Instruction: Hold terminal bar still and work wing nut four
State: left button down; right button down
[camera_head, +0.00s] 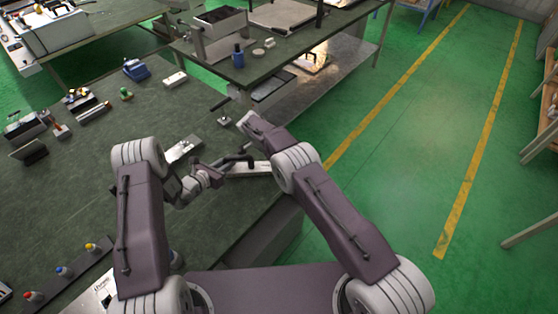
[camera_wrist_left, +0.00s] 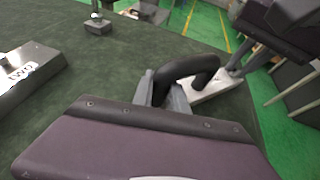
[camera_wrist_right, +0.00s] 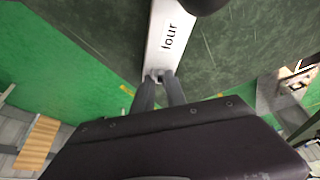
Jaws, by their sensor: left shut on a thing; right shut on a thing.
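A pale metal bar block (camera_head: 248,169) lies near the table's right edge. In the right wrist view, the block's label reads "four" (camera_wrist_right: 169,38). A black bent bar (camera_head: 240,157), perhaps the terminal bar, stands over it, also in the left wrist view (camera_wrist_left: 190,70). My left gripper (camera_head: 219,167) is shut on this black bar; its grey fingers (camera_wrist_left: 165,92) show around its lower end. My right gripper (camera_wrist_right: 158,78) is shut on a small metal part at the block's near end, perhaps the wing nut, mostly hidden by the fingers. My right arm hides that gripper in the head view.
A silver labelled plate (camera_head: 183,149) lies left of the block. A small base with a knob (camera_head: 223,119) stands farther back. Small parts (camera_head: 85,105) stand at the table's far left, coloured-top pieces (camera_head: 63,272) at front left. The table's middle left is clear.

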jog(key=shift+a, duration=0.15)
jog(key=c, duration=1.3)
grip_release()
jog(key=shift+c, duration=0.2)
jog(key=v, duration=1.2)
